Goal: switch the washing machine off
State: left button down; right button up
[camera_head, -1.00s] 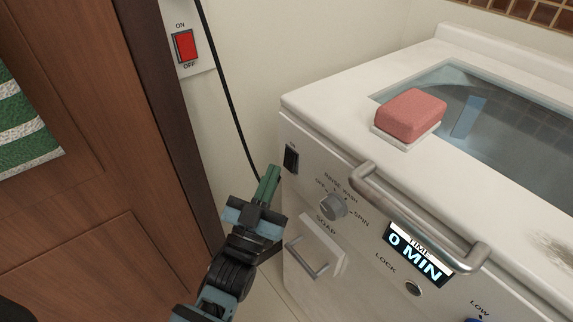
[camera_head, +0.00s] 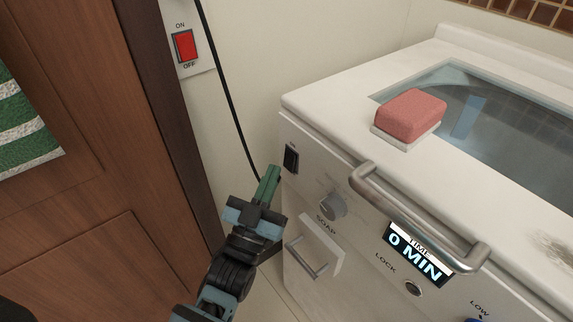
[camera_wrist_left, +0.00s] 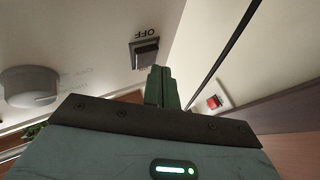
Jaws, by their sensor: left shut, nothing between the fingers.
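The white washing machine (camera_head: 310,195) stands at the right of the head view. A small black rocker switch (camera_head: 291,158) sits at the upper left of its front panel. In the left wrist view the switch (camera_wrist_left: 144,53) shows close up, with an upside-down "OFF" label beside it. My left gripper (camera_head: 268,181) is shut and empty, its green fingers just left of and below the switch in the head view. In the wrist view the fingertips (camera_wrist_left: 161,82) appear just beside the switch; I cannot tell whether they touch it. My right gripper is not in view.
A grey knob (camera_head: 333,206), soap drawer (camera_head: 322,243), bar handle (camera_head: 415,220) and a "0 MIN" display (camera_head: 418,254) are on the machine's front. A red wall switch (camera_head: 185,46) and black cable (camera_head: 228,95) are behind, a wooden door (camera_head: 90,200) left.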

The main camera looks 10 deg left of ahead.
pick_arm(q)
jog(key=shift+w+d, duration=0.1)
jog(key=shift+w, duration=0.05)
jog(key=shift+w+d, duration=0.15)
jog(key=shift+w, duration=0.05)
jog(key=shift+w+d, duration=0.2)
jog(key=shift+w, duration=0.05)
dwell(0.8)
jog(key=shift+s, duration=0.1)
jog(key=shift+s+a+p, duration=0.45)
jog(key=shift+s+a, duration=0.05)
dwell(0.4)
jog(key=shift+s+a+r+p, duration=0.2)
jog(key=shift+s+a+p, duration=0.55)
jog(key=shift+s, duration=0.25)
jog(key=shift+s+a+r+p, duration=0.15)
jog(key=shift+s+a+p, duration=0.55)
jog(key=shift+s, duration=0.25)
